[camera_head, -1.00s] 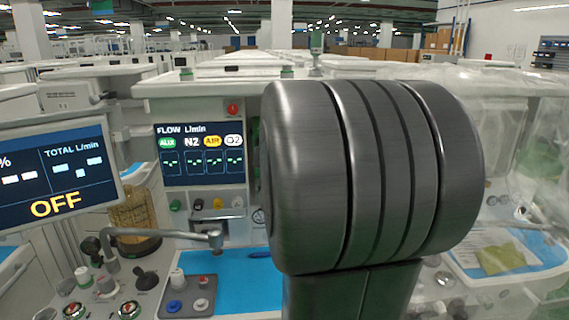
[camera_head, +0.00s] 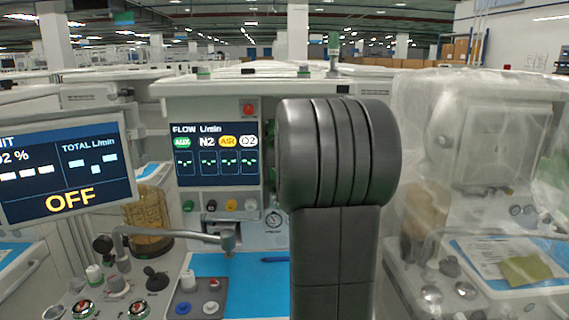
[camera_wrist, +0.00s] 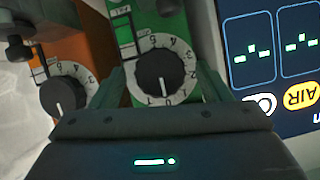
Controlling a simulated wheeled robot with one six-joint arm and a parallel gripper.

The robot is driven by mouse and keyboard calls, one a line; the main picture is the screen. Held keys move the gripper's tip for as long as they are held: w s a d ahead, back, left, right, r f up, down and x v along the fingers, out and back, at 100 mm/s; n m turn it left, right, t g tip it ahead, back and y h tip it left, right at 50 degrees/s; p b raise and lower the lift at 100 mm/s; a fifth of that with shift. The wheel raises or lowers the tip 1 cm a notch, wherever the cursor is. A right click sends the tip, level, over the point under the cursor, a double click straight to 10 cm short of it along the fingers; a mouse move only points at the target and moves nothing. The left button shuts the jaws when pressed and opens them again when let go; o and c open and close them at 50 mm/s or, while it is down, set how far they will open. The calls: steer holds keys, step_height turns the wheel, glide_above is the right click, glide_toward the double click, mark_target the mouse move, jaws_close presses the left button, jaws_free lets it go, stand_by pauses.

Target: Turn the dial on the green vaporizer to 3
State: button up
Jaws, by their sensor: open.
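The green vaporizer (camera_wrist: 182,22) shows in the wrist view, at the top centre. Its black dial (camera_wrist: 160,74) sits on a white numbered ring, and the dial's white mark points toward the bottom of the picture, near the low end of the scale. My gripper (camera_wrist: 160,80) is open, with one finger to the left and one to the right of the dial. The fingers look apart from the dial; their exact depth is hard to tell. In the head view my arm hides the vaporizers.
An orange vaporizer (camera_wrist: 62,50) with its own black dial (camera_wrist: 60,97) is close at the left in the wrist view. The flow screen (camera_head: 216,153) is on the other side. A tilted monitor (camera_head: 65,170) reads OFF. A plastic-covered cart (camera_head: 480,150) stands at right.

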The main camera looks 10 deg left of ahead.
steer(key=c, duration=1)
steer(key=shift+o, duration=0.2)
steer(key=shift+a+n, duration=0.1)
steer(key=shift+n, duration=0.2)
steer(key=shift+a+f+n+h+b, duration=0.1)
steer(key=shift+f+n+h+b, duration=0.05)
steer(key=shift+n+h+b, duration=0.6)
steer(key=n+h+b, duration=0.1)
steer(key=b, duration=0.2)
steer(key=n+t+h+b, duration=0.1)
steer(key=b, duration=0.3)
steer(key=shift+a+f+n, duration=0.1)
steer(key=shift+f+n, duration=0.15)
steer(key=shift+f, duration=0.05)
steer(key=n+t+h+b, duration=0.1)
steer(key=n+h+b, duration=0.1)
steer(key=b, duration=0.5)
steer(key=shift+s+a+n, duration=0.1)
steer(key=shift+n, duration=0.5)
steer(key=n+t+h+b, duration=0.1)
steer(key=n+b, duration=0.1)
steer(key=b, duration=0.1)
steer(key=shift+t, duration=0.3)
steer(key=shift+r+b, duration=0.15)
steer(key=shift+b, duration=0.35)
steer(key=shift+r+n, duration=0.1)
steer(key=shift+n, duration=0.2)
